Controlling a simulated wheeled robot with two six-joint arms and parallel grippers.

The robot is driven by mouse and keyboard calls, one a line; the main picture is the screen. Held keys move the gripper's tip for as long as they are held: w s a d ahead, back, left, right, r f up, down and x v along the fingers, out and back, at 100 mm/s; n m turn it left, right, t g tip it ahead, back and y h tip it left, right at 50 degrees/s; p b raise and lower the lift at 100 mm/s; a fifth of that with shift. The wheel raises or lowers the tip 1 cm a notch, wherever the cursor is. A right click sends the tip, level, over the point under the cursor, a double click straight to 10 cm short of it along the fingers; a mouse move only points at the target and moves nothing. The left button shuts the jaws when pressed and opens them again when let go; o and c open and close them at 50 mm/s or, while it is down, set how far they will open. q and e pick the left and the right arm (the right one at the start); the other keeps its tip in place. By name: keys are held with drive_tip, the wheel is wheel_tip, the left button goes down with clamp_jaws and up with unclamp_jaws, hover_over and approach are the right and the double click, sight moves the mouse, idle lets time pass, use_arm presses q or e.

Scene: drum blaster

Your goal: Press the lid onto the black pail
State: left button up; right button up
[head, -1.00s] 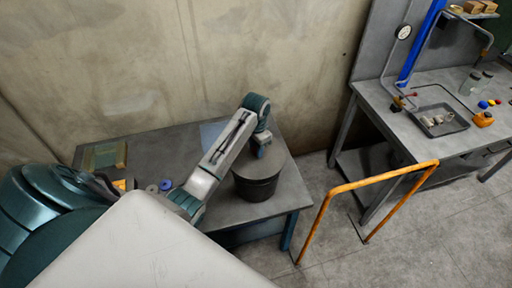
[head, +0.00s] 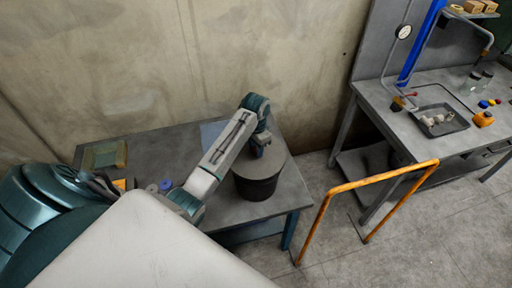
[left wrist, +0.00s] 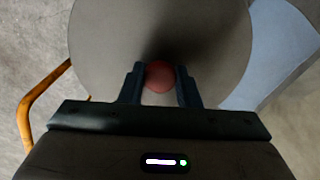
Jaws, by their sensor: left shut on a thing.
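The black pail (head: 257,189) stands upright on the grey table near its right end. The round grey lid (head: 272,174) lies over the pail's mouth; I cannot tell whether its rim is fully seated. In the left wrist view the lid (left wrist: 215,50) fills the upper middle, with a red knob (left wrist: 159,76) on it. My left gripper (head: 259,150) reaches down over the lid from behind. In the left wrist view its fingers (left wrist: 160,88) are shut on the red knob. My right gripper is not in view.
The table (head: 225,210) also holds a green tray (head: 104,155) and small discs (head: 165,185) at its left. An orange rail (head: 380,178) stands to the right. Beyond it is a workbench (head: 415,140) with a tray of parts (head: 440,130). A wall rises behind.

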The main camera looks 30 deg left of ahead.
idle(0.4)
use_arm(q)
drive_tip(key=o, duration=1.1)
